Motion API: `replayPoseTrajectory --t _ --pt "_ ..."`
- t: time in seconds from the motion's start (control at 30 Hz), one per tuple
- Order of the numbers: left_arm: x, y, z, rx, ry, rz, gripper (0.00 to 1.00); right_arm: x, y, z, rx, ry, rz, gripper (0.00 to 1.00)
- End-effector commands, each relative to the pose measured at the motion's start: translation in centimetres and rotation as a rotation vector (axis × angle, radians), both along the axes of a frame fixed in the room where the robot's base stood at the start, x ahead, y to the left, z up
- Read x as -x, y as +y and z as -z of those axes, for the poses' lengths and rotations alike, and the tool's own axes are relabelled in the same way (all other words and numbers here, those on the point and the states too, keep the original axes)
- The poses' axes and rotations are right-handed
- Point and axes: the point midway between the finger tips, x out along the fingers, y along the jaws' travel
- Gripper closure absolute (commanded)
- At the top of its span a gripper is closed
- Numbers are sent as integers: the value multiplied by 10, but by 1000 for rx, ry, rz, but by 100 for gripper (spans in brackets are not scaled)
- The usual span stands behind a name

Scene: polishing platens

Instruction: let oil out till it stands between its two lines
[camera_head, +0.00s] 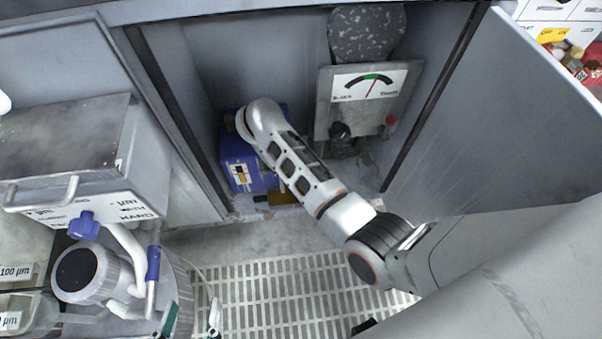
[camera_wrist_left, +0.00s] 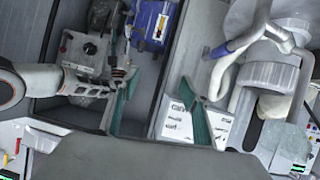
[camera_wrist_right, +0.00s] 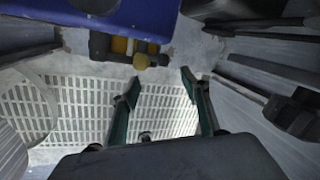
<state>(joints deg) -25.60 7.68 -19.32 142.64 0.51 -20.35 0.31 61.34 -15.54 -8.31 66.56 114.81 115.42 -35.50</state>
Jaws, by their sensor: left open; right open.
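A blue oil tank (camera_head: 232,152) stands low in the cabinet, partly hidden by my right arm. On its front is a sight gauge (camera_head: 241,174) with a pale label; the oil level and lines are too small to read. A brass drain fitting (camera_head: 284,198) sits at its foot. In the right wrist view the tank (camera_wrist_right: 150,18) is at the top, the brass fitting (camera_wrist_right: 122,46) under it. My right gripper (camera_wrist_right: 160,84) is open and empty, apart from the fitting; the head view hides it.
A grey box with a needle dial (camera_head: 368,86) and knobs stands right of the tank. The cabinet door (camera_head: 500,110) is open at right. A polishing machine (camera_head: 85,272) with blue handles fills the left. The floor grating (camera_head: 285,290) in front is mostly clear.

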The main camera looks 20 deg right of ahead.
Motion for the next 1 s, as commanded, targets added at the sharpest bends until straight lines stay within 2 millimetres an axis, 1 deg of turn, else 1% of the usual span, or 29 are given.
replayPoseTrajectory --t 0.03,0.07,0.1,0.3,0.4,0.5,0.6,0.93,0.97,1.0 --pt "4 -3 8 18 19 -3 53 6 -4 22 3 17 -1 54" --pt "1 -7 2 51 10 -13 53 6 -6 28 3 18 -1 54" --pt "-3 -16 -5 112 3 -32 53 7 -8 37 3 20 0 54" --pt "7 -38 2 281 52 -83 53 4 -18 72 3 17 -1 54" --pt "10 -45 3 347 69 -108 53 3 -22 83 2 15 -2 54" --pt "11 -50 3 395 79 -125 53 1 -24 91 2 11 -1 54" --pt "12 -53 2 424 84 -136 53 -1 -26 94 1 7 0 54" --pt "11 -54 0 441 82 -142 53 -4 -27 93 0 2 0 54" --pt "11 -54 0 440 82 -142 53 -4 -27 93 0 2 0 59" --pt "11 -54 0 440 82 -142 53 -4 -27 93 0 2 0 70"
